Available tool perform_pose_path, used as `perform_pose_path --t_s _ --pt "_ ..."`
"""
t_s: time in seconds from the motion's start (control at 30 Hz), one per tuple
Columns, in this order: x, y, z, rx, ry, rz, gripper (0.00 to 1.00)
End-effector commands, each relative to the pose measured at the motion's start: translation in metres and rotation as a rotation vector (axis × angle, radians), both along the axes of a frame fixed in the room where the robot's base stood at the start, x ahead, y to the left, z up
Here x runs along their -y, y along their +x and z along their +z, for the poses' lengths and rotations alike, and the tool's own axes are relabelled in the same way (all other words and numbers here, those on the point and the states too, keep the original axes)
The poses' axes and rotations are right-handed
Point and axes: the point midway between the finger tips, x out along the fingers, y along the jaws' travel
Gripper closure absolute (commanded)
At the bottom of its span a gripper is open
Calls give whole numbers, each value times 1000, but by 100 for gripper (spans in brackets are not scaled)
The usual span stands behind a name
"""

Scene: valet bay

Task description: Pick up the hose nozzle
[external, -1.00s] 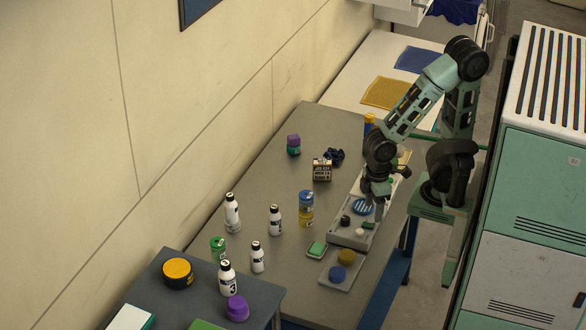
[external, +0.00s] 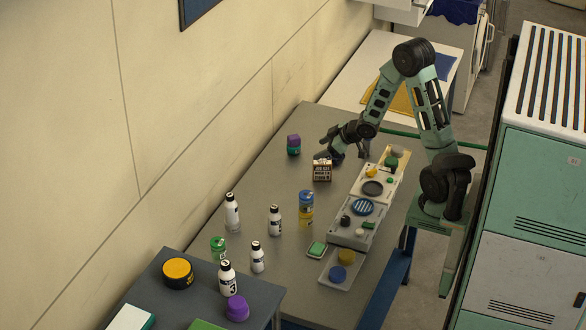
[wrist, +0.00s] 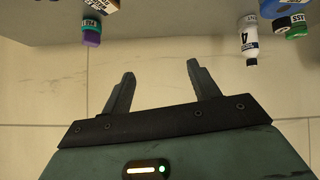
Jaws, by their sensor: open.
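I cannot pick out the hose nozzle with certainty in either view. A dark, lumpy object (external: 336,155) sits on the grey table behind the small printed box, partly hidden by my arm; its kind is too small to tell. My gripper (wrist: 158,72) is open, with nothing between its fingers in the wrist view. In that view it faces the pale wall, and the table edge shows at the top. In the external view my gripper (external: 327,143) is above the table, close to the dark object; contact cannot be told.
A printed box (external: 322,170) and a purple-topped jar (external: 293,145) are near my gripper. White bottles (external: 275,220) and a blue-yellow can stack (external: 306,208) stand nearer the front. Trays with small parts (external: 345,237) line the right side. The wall (external: 230,100) borders the left.

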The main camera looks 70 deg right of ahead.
Motion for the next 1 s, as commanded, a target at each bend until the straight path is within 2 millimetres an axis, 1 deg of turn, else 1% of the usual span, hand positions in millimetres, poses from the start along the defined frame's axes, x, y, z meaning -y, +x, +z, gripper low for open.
perform_pose_path --t_s 0.03,0.07,0.1,0.13,0.17,0.2,0.27,0.3,0.37,0.4,0.47,0.5,0.6,0.7,0.77,0.83,0.93,1.0 --pt "37 -5 -13 48 7 -43 39" --pt "56 -8 -17 81 9 -59 39" --pt "79 -14 -21 126 13 -78 39" --pt "96 -20 -24 160 15 -94 39" --pt "113 -27 -28 193 18 -108 39" --pt "134 -38 -32 239 22 -126 39" --pt "163 -59 -38 307 28 -155 39" --pt "181 -74 -42 353 34 -174 39" --pt "205 -100 -47 424 42 -202 39" --pt "218 -119 -50 469 47 -220 39" --pt "234 -146 -53 535 56 -244 39" --pt "243 -164 -54 577 61 -260 39" --pt "256 -201 -56 663 71 -290 39" --pt "261 -224 -56 722 77 -307 39" --pt "263 -232 -55 740 80 -313 39" --pt "264 -233 -54 753 81 -314 39" --pt "267 -221 -51 756 82 -311 39" --pt "270 -207 -50 755 82 -310 39"
